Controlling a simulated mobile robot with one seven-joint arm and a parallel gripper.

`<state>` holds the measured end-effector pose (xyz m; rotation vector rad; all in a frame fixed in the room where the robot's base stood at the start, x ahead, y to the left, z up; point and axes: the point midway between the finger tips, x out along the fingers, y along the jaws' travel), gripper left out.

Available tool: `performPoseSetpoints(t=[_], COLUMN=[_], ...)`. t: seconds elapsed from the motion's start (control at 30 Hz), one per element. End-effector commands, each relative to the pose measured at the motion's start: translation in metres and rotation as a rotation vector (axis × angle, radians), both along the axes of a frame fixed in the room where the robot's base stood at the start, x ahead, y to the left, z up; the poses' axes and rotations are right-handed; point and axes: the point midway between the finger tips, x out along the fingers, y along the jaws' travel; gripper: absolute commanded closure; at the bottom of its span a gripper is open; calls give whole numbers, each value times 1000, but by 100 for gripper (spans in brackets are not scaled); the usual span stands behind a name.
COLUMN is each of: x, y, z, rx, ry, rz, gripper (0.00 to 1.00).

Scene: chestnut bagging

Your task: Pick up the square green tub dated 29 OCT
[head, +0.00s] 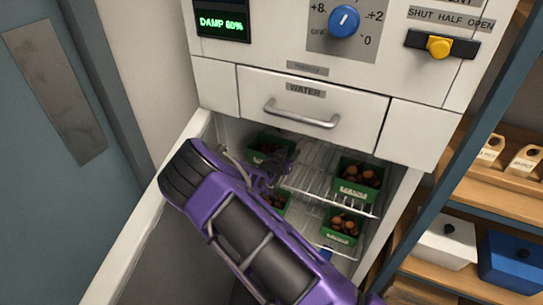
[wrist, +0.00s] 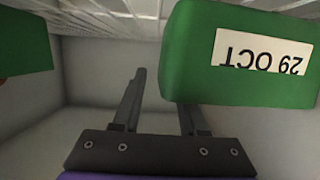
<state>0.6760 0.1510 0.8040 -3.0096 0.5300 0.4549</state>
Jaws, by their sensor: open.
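The green tub dated 29 OCT (wrist: 192,58) fills the upper right of the wrist view, its white label upside down. My gripper (wrist: 160,95) is open with nothing between its fingers. The left finger stands in the gap left of the tub; the tub hides the upper part of the right finger. I cannot tell whether they touch. In the head view my gripper (head: 268,177) is inside the open cabinet, among green tubs of chestnuts. The labels there are too small to read, so I cannot tell which one is dated 29 OCT.
Another green tub (wrist: 22,45) is at the left of the wrist view. Tubs also stand at the right of the upper wire shelf (head: 357,192) and below it (head: 338,236). The WATER drawer (head: 312,97) is above; the open door (head: 140,235) is at left.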

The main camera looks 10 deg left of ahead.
Motion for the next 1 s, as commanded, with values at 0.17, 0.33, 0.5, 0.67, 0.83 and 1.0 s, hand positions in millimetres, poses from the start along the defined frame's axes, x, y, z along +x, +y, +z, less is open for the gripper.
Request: performPoseSetpoints(t=[0.17, 0.33, 0.5, 0.67, 0.83, 1.0], x=[7, 7, 7, 6, 6, 6], y=[-3, -2, -2, -2, -2, -2], z=[-2, -2, -2, -2, -2, -2], rx=[0, 0, 0, 0, 0, -1], ry=[0, 0, 0, 0, 0, 0], rz=[0, 0, 1, 1, 1, 1], gripper=[58, 63, 94, 100, 100, 100])
